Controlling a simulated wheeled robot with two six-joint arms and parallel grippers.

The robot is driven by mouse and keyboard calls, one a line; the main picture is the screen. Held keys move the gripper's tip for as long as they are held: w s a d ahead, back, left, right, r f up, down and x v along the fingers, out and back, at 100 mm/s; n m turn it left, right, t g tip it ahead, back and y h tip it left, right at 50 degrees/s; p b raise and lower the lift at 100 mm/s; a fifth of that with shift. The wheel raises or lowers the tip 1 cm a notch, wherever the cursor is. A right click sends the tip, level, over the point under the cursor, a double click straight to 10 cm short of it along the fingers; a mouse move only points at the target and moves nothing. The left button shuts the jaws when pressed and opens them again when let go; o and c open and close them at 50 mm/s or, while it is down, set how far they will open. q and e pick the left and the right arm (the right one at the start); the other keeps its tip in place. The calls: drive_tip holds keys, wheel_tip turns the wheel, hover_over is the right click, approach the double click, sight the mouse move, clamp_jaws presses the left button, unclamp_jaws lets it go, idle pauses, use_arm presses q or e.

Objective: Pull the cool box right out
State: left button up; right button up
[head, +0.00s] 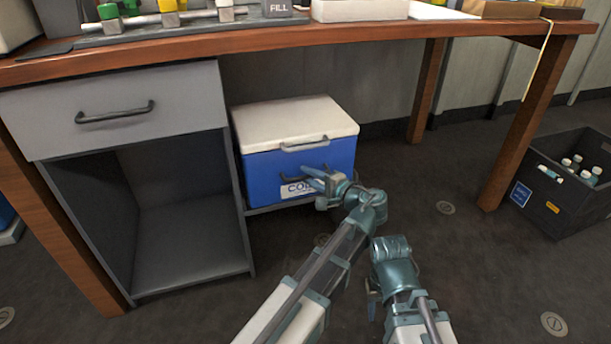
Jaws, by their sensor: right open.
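The cool box (262,170) is blue with a white lid (293,122) and a label on its front. It stands upright under the table, on a low grey tray (283,203) beside the grey cabinet.
The wooden table (370,34) spans above the box, with its legs (520,125) at the right. The grey cabinet (190,220) with a drawer (115,110) and an open bay stands left. A black crate (565,190) with bottles stands far right. The floor before the box is clear.

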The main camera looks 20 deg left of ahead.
use_arm(q)
clamp_jaws()
idle(1.3)
